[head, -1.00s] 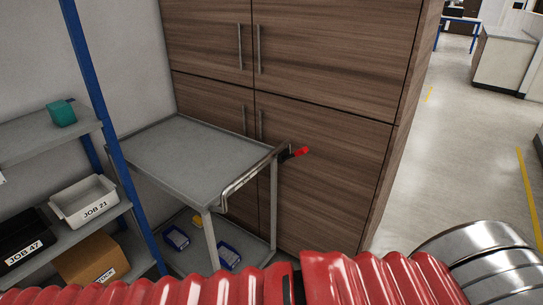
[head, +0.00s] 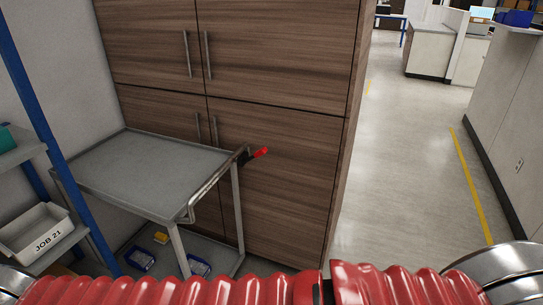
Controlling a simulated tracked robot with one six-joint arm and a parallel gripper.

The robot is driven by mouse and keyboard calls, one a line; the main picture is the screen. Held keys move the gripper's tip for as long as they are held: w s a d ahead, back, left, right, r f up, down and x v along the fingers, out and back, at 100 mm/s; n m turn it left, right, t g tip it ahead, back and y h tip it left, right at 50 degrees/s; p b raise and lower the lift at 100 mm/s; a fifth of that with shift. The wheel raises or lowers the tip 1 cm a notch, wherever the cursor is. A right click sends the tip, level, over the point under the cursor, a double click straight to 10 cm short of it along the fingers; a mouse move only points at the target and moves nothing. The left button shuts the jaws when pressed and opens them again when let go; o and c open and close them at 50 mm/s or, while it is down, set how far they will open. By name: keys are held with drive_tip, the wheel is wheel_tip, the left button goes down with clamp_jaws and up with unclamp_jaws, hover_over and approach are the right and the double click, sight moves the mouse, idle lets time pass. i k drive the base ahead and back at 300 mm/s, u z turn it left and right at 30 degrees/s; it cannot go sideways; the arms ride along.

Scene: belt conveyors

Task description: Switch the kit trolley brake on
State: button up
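The kit trolley (head: 150,170) is a grey two-shelf cart left of centre, standing against the wooden cupboard. Its bare metal push handle (head: 208,190) runs along its right end. A lever with a red tip (head: 261,152) and a dark base sticks out up and to the right from the handle's far corner; I take it to be the brake lever. Blue bins (head: 140,259) and a small yellow item (head: 160,238) are on the lower shelf. My red ribbed arm cover crosses the bottom of the view. My gripper is not in view.
A wooden cupboard (head: 285,130) stands behind the trolley. A blue-framed rack (head: 45,120) with a white JOB 21 bin (head: 38,236) is at the left. Open floor (head: 405,180) with a yellow line (head: 470,180) lies right, bounded by a pale counter (head: 510,120).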

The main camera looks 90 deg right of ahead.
sight(260, 153)
drive_tip(key=z, duration=2.8)
drive_tip(key=k, duration=0.65)
drive_tip(key=i, duration=0.7)
drive_tip(key=u, duration=0.3)
